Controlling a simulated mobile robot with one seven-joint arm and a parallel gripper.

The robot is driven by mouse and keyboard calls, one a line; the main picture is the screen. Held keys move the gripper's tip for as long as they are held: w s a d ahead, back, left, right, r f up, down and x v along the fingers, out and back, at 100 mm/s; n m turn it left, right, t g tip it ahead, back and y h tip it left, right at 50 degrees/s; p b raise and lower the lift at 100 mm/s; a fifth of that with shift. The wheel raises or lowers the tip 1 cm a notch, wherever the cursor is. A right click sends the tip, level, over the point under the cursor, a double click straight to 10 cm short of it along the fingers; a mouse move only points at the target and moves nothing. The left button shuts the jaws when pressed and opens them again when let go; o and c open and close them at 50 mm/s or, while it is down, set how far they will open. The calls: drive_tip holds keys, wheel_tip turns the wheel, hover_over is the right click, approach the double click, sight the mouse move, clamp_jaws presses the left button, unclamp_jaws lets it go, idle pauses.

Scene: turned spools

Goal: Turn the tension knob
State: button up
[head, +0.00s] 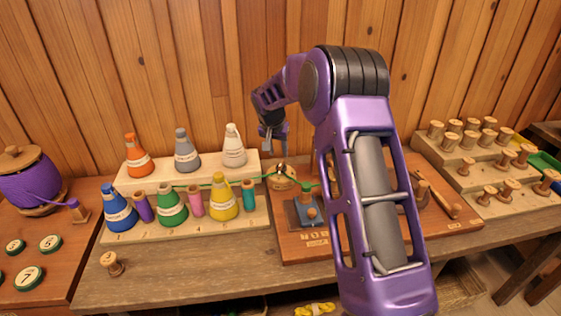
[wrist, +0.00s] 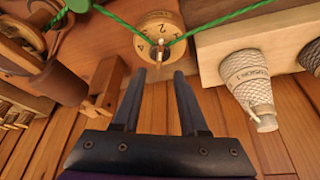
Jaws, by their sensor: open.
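The tension knob (wrist: 160,36) is a round, pale wooden dial with numbers around its face and a small light pointer at its middle. In the head view the knob (head: 281,174) stands at the left back of the brown board, partly covered by its fittings. My gripper (head: 268,147) hangs behind and above it, near the plank wall. In the wrist view my gripper (wrist: 159,76) is open, with its two dark fingers pointing at the knob's lower edge and nothing between them. A green thread (wrist: 230,17) runs across the knob from both sides.
A pale stepped rack (head: 261,205) with several coloured thread cones stands left of the knob; its white cone (head: 234,147) is closest to my gripper. A blue-topped block (head: 306,212) sits on the brown board (head: 300,249) in front. My arm hides the board's middle.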

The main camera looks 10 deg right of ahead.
sight(281, 163)
drive_tip(key=x, duration=0.6)
drive_tip(key=shift+w+f, duration=0.1)
drive_tip(key=shift+f, duration=0.15)
clamp_jaws()
